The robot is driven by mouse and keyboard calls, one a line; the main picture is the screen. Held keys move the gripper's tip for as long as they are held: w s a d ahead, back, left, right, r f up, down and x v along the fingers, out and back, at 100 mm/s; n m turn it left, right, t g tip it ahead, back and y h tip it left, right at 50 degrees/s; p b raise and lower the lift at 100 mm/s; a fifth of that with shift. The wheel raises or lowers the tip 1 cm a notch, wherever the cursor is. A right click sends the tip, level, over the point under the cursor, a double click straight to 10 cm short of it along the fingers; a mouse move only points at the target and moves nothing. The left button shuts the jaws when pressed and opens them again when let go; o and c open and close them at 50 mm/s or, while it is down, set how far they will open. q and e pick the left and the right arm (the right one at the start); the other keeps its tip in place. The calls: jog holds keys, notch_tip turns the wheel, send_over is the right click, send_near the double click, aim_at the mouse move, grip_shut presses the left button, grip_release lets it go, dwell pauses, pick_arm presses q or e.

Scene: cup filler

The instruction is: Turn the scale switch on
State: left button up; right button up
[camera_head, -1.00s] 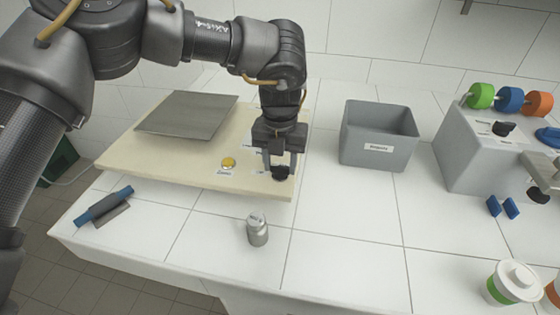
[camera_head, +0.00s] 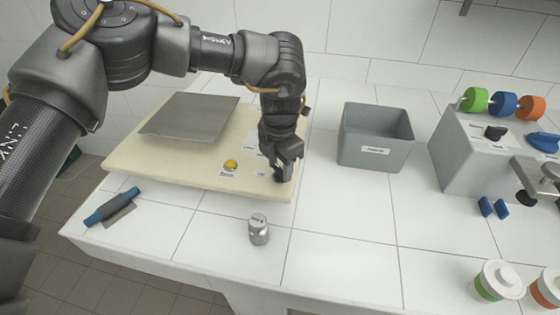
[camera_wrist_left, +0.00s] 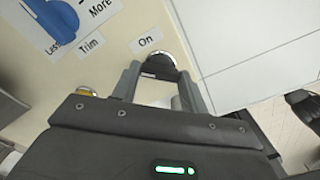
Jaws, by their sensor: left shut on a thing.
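The scale is a cream base (camera_head: 180,178) with a grey weighing plate (camera_head: 190,118) on top. My left gripper (camera_head: 287,172) is over its front right corner, shut on the black scale switch (camera_wrist_left: 160,66). In the left wrist view, the fingers (camera_wrist_left: 160,78) stand on either side of this dark round knob, with a shiny rim partly visible. An "On" label (camera_wrist_left: 147,41) lies just beside the knob. In the head view the gripper hides most of the switch. My right gripper is not in view.
A yellow button (camera_head: 231,165) and a blue trim knob (camera_wrist_left: 52,22) are on the scale. A metal weight (camera_head: 258,230) and a blue-handled tool (camera_head: 112,207) lie in front. A grey bin (camera_head: 376,137) and a grey machine (camera_head: 460,150) stand right.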

pick_arm(q)
jog(key=shift+r+m, duration=0.1)
jog(key=shift+m, duration=0.9)
jog(key=m, duration=0.2)
jog(key=shift+m+p, duration=0.3)
jog(key=shift+p, duration=0.05)
jog(key=m, duration=0.4)
jog(key=shift+w+m, duration=0.1)
jog(key=shift+m, duration=0.3)
jog(key=o, duration=1)
